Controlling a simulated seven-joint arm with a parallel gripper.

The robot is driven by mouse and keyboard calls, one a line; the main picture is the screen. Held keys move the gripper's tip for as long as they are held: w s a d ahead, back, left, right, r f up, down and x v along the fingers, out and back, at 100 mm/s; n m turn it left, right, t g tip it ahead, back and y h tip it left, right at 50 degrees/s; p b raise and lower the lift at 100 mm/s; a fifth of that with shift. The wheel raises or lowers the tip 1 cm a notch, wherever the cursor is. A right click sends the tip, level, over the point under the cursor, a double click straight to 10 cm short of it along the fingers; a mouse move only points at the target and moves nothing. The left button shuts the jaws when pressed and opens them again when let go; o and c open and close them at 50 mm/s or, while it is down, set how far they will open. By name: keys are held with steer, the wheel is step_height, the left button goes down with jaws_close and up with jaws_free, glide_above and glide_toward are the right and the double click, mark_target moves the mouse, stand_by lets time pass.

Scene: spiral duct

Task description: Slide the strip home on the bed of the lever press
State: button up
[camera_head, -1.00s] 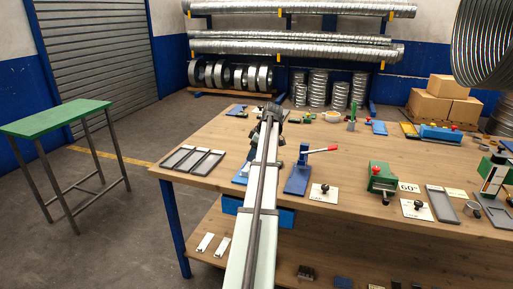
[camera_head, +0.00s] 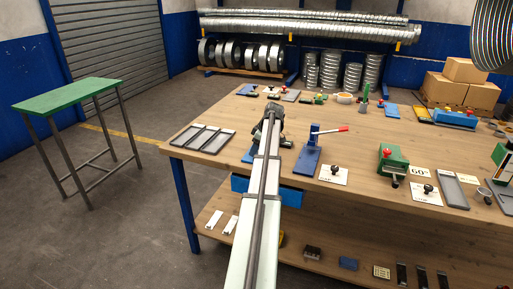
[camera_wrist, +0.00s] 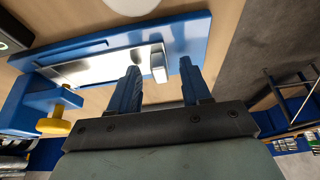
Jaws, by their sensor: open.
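In the wrist view, my gripper (camera_wrist: 159,68) has two blue fingers standing apart over a long blue bed (camera_wrist: 195,40). A shiny metal strip (camera_wrist: 100,66) lies along the bed. A pale upstanding block (camera_wrist: 158,64) at its end shows between the fingertips; whether they touch it I cannot tell. A blue part with a yellow knob (camera_wrist: 52,126) stands at the left of the bed. In the head view, my gripper (camera_head: 271,114) is over the bench, and my arm largely hides the blue fixture (camera_head: 250,153) beneath it.
A blue lever tool with a red handle (camera_head: 308,158) stands just right of my arm. A grey divided tray (camera_head: 203,139) lies to the left. A green clamp (camera_head: 392,158) and plates with black knobs are farther right. Bare wood shows between them on the bench (camera_head: 352,135).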

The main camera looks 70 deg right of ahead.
jaws_close()
stand_by(0.7)
steer(key=shift+a, duration=0.1)
steer(key=shift+a+r, duration=0.15)
steer(key=shift+a, duration=2.55)
steer(key=shift+r, duration=0.15)
step_height(320, 180, up, 7)
